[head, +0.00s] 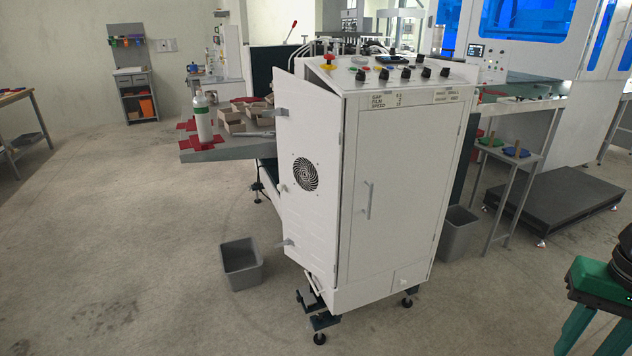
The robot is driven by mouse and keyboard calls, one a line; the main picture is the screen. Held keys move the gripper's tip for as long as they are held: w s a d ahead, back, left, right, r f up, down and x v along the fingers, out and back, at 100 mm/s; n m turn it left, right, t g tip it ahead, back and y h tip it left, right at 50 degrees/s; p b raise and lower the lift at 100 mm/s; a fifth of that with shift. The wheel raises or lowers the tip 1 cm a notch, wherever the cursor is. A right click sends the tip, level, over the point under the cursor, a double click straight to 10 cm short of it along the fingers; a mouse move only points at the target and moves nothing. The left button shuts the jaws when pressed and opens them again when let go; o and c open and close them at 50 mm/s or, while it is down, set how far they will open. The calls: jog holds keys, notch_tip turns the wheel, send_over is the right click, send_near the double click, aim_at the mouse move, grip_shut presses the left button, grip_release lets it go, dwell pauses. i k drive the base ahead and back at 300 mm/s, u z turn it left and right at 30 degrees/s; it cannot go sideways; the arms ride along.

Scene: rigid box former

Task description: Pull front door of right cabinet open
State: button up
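A white cabinet (438,226) stands in the middle of the head view, with a sloped control panel on top. Its front door (405,190) is a tall flat white panel facing me and looks shut. A slim vertical grey handle (367,200) sits near the door's left edge at mid height. The cabinet's left side has another white panel (310,225) with a round fan vent and grey fittings along its far edge; I cannot tell whether that panel is fully closed. My gripper is not in view, and nothing touches the handle.
A grey bin (242,264) stands on the floor left of the cabinet, and another bin (458,233) stands to its right. A table (228,151) with boxes and a bottle is behind left. A dark low platform (556,205) lies right. The floor before the cabinet is clear.

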aim_at(309, 128)
jog(key=u, duration=0.15)
jog(key=i, duration=1.15)
jog(key=u, duration=0.6)
